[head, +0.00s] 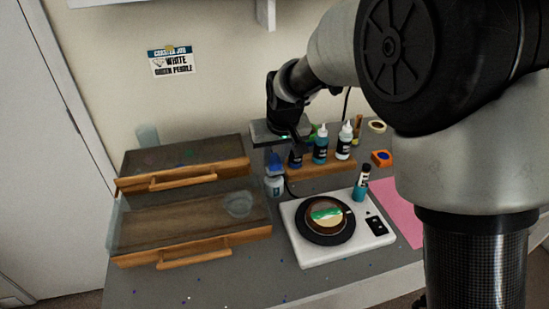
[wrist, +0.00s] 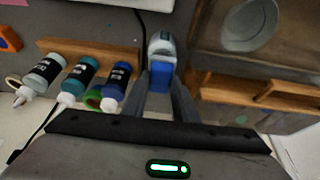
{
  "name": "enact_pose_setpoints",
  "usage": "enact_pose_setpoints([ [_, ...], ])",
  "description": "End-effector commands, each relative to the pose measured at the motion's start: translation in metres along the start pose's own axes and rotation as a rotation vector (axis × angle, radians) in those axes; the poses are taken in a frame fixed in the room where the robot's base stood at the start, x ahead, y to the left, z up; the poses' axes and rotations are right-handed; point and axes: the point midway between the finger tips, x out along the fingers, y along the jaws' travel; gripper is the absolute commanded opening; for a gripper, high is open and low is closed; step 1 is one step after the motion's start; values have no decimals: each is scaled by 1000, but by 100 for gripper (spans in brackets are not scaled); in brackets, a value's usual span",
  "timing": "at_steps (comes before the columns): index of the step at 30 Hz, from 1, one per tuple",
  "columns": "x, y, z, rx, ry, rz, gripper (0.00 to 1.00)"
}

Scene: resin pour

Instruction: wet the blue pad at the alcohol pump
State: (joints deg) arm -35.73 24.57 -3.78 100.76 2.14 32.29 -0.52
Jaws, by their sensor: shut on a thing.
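My gripper (head: 275,152) is shut on the blue pad (wrist: 163,82), which sits between the two fingertips in the wrist view. The pad also shows as a small dark blue patch (head: 274,165) in the head view. The alcohol pump (head: 275,186) is a small pale bottle with a blue-grey band, standing on the bench directly below the pad. In the wrist view the pump (wrist: 161,46) appears just beyond the pad, partly covered by it. I cannot tell whether pad and pump top touch.
A wooden rack (head: 325,168) with several dropper bottles stands right of the pump. Two wooden-fronted drawer trays (head: 190,250) are to the left, the lower holding a clear cup (head: 237,205). A white scale (head: 305,249) with a round dark turntable sits in front, beside a pink mat (head: 405,205).

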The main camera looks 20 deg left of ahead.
Motion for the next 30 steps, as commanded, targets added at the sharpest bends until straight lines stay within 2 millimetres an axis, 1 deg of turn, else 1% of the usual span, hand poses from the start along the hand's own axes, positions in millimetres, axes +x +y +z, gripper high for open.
enact_pose_setpoints([
  [1,-7,0,-3,0,1,0,8],
  [15,-41,0,-18,1,2,0,8],
  [18,-44,0,-19,1,1,0,8],
  [30,-43,0,-18,1,1,0,8],
])
